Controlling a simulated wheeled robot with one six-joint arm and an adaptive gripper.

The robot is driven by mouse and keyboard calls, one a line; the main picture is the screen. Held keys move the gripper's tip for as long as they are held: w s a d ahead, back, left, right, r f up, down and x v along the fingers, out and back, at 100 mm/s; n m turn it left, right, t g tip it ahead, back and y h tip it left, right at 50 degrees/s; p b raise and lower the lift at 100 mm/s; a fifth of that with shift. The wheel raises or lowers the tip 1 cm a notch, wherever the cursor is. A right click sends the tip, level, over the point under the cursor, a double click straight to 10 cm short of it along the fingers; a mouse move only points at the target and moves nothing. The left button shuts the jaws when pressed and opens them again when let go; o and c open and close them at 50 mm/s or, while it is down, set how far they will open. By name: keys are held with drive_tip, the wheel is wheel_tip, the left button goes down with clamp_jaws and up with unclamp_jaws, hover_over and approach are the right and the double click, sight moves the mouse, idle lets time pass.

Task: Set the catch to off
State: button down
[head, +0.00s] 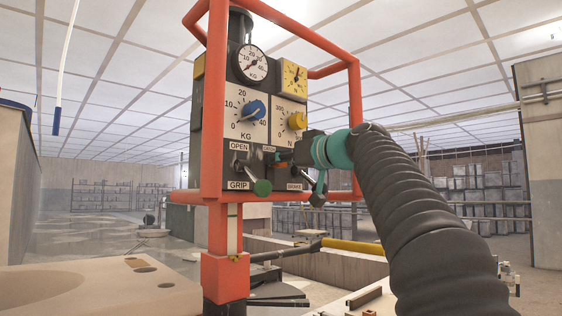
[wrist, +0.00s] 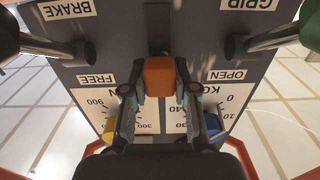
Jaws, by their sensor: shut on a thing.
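The catch appears to be the orange block (wrist: 160,74) at the middle of the grey control panel (wrist: 205,60) in the wrist view. A dark vertical slot (wrist: 157,25) runs above it in that picture. My gripper (wrist: 160,92) has a fingertip on each side of the block and is shut on it. In the head view my gripper (head: 287,158) reaches the lower middle of the panel (head: 238,150) from the right and covers most of the catch. I cannot read any on or off mark by it.
A green-knobbed lever (head: 262,187) marked grip and open stands left of my gripper in the head view. A dark-knobbed brake lever (head: 317,198) hangs close below it. A blue dial knob (head: 254,109) and yellow knob (head: 297,120) sit above. An orange tube frame (head: 216,100) surrounds the panel.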

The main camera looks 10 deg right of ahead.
drive_tip(key=shift+r, duration=0.3)
drive_tip(key=c, duration=0.9)
unclamp_jaws()
drive_tip(key=shift+f, duration=0.1)
drive_tip(key=shift+s+d, duration=0.1)
drive_tip(key=v, duration=1.1)
drive_tip(key=shift+s+d, duration=0.2)
drive_tip(key=shift+s, duration=0.15)
